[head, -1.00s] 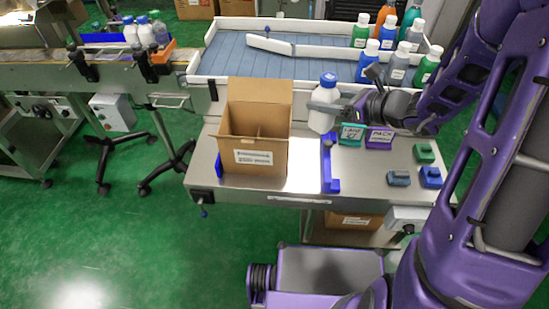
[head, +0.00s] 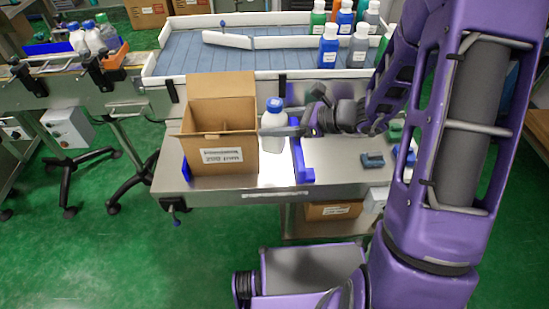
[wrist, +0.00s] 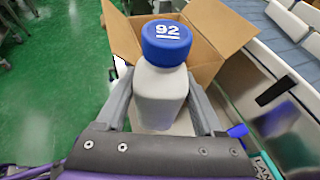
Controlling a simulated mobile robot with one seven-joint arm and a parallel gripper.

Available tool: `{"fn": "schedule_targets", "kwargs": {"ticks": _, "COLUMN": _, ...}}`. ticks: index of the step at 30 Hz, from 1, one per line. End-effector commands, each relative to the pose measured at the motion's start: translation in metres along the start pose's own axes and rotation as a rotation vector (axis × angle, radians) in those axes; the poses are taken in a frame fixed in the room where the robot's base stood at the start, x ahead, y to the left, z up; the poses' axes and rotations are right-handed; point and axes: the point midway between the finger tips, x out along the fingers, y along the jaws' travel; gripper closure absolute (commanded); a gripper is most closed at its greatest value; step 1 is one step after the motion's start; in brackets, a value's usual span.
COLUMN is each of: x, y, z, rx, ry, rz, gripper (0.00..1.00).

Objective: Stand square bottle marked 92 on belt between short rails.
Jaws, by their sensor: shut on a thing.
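The square bottle marked 92 has a pale body and a blue cap; its body (head: 273,138) shows in the head view just right of the open carton. In the wrist view its cap (wrist: 166,42) carries a white 92, and the bottle stands upright between my fingers. My gripper (head: 276,131) is shut on the bottle's body from the right, and its fingers (wrist: 158,90) flank the body. Whether the bottle's base touches the table cannot be told. A belt (head: 22,76) runs at the far left, with small dark brackets along its front edge.
The open carton (head: 222,151) stands left of the bottle on the steel table (head: 255,187). A blue bracket (head: 303,165) stands to the right. Behind is a white-walled, blue-grey surface (head: 190,55) with several bottles at its right. Bottles (head: 92,36) and an orange bin are at the far-left belt.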

Motion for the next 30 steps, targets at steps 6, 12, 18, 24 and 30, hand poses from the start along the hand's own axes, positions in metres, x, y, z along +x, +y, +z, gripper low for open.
{"fn": "schedule_targets", "kwargs": {"ticks": 6, "x": 0.023, "y": 0.0, "z": -0.054, "rx": 0.003, "ry": 0.0, "rz": 0.002, "gripper": 1.0}}
{"fn": "schedule_targets", "kwargs": {"ticks": 12, "x": 0.031, "y": 0.0, "z": -0.075, "rx": 0.0, "ry": -0.001, "rz": 0.0, "gripper": 1.0}}
{"fn": "schedule_targets", "kwargs": {"ticks": 18, "x": 0.038, "y": 0.0, "z": -0.09, "rx": 0.001, "ry": -0.001, "rz": 0.001, "gripper": 1.0}}
{"fn": "schedule_targets", "kwargs": {"ticks": 24, "x": 0.046, "y": 0.0, "z": -0.111, "rx": 0.0, "ry": -0.002, "rz": 0.0, "gripper": 1.0}}
{"fn": "schedule_targets", "kwargs": {"ticks": 30, "x": 0.046, "y": 0.0, "z": -0.11, "rx": -0.002, "ry": -0.002, "rz": 0.0, "gripper": 1.0}}
